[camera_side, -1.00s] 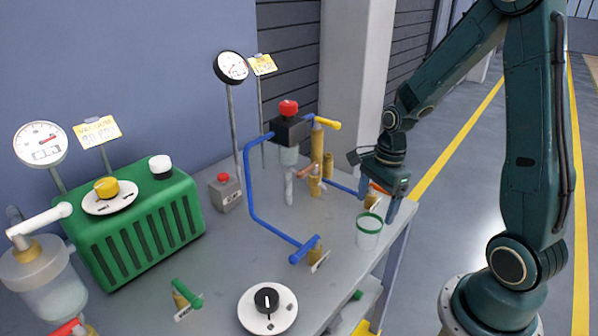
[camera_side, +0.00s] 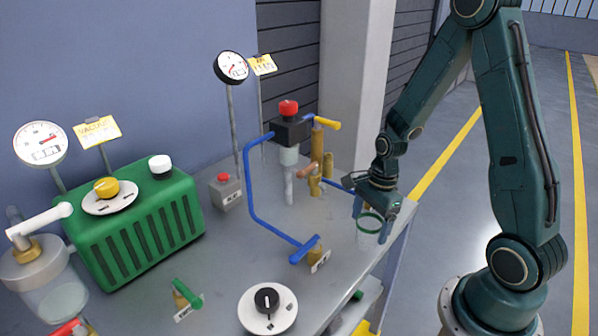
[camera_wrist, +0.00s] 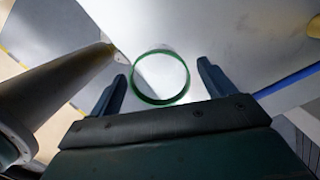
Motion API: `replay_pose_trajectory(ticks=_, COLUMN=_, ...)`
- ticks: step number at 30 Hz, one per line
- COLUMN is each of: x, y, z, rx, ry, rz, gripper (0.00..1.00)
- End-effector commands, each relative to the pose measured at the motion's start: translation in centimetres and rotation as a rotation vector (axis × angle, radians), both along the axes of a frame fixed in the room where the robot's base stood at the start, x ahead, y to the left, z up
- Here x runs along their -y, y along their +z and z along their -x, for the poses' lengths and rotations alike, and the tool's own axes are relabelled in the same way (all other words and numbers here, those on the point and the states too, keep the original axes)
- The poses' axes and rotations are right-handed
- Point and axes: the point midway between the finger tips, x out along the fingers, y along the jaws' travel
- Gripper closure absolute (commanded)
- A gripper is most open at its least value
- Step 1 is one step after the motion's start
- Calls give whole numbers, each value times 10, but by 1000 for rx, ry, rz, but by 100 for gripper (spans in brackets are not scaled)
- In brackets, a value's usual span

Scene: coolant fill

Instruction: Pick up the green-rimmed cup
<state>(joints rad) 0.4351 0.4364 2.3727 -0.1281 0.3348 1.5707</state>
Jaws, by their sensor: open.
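The green-rimmed cup (camera_side: 368,232) stands upright near the right edge of the grey bench in the side view. It is pale with a green ring at its top. In the wrist view its green rim (camera_wrist: 160,101) shows from above, between the two fingers. My gripper (camera_side: 372,225) is open, pointing down over the cup, with a finger on either side of it. In the wrist view the fingers of my gripper (camera_wrist: 162,82) are wide apart, with a gap to the rim on both sides. I cannot tell whether either finger touches the cup.
A blue pipe (camera_side: 251,190) with a blue valve handle (camera_side: 305,249) stands left of the cup. Brass fittings (camera_side: 316,165) stand behind it. A black-and-white dial (camera_side: 267,308) lies at the front. The green ribbed unit (camera_side: 140,225) is at the left.

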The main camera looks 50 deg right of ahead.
Motion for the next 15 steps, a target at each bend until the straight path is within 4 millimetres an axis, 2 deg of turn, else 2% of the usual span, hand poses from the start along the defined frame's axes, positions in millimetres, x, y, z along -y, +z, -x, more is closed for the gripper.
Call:
replay_pose_trajectory(ticks=7, x=-3, y=-22, z=0, rx=-4, ry=0, rz=-2, gripper=18)
replay_pose_trajectory(ticks=15, x=-4, y=-27, z=-1, rx=0, ry=0, rz=0, gripper=18)
